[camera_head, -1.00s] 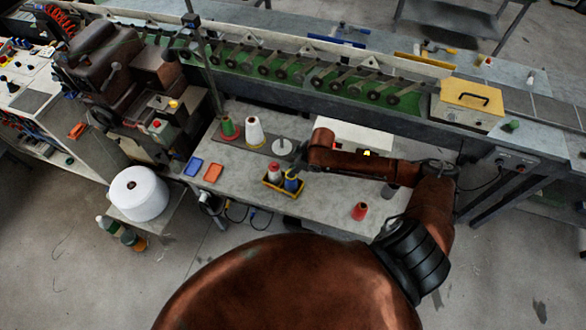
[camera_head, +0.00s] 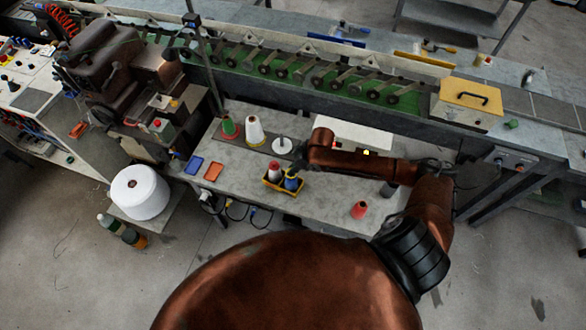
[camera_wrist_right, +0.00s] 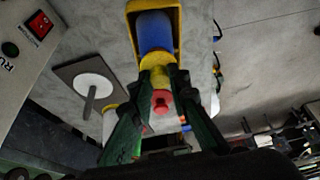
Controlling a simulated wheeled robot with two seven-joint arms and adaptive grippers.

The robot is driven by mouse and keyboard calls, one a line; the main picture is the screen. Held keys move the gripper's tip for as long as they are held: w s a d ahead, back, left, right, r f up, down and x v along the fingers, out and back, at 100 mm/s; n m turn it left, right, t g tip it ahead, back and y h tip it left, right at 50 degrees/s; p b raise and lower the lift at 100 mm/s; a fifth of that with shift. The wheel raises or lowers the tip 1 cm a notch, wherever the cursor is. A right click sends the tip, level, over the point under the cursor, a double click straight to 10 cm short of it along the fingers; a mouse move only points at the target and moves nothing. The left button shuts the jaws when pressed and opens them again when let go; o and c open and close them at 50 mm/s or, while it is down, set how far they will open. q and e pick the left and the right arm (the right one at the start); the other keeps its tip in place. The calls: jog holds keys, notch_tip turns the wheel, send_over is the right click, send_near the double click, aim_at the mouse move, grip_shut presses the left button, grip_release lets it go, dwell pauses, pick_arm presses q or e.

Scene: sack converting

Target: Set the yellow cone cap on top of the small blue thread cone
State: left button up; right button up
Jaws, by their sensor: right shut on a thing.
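The small blue thread cone (camera_head: 291,184) stands in a yellow tray (camera_head: 284,192) on the grey table; the wrist view also shows the cone (camera_wrist_right: 155,32). My right gripper (camera_wrist_right: 167,75) is shut on the yellow cone cap (camera_wrist_right: 156,64), which has a red tip towards the camera. In the wrist view the cap lines up with the end of the blue cone; whether they touch, I cannot tell. In the head view my right gripper (camera_head: 297,171) is just above the blue cone and partly hides it. My left gripper is not in view.
A grey plate with a spindle (camera_head: 282,146), a white cone (camera_head: 254,131) and a green-and-red cone (camera_head: 229,128) stand behind. A red spool (camera_head: 359,210) stands to the right.

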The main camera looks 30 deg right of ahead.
jog(key=shift+f, duration=0.6)
dwell(0.4)
jog(key=o, duration=0.9)
jog(key=shift+d+r, duration=0.1)
jog(key=shift+r, duration=0.05)
jog(key=v, duration=1.1)
jog(key=shift+s+d+r, duration=0.1)
jog(key=shift+r, duration=0.25)
jog(key=shift+f, duration=0.1)
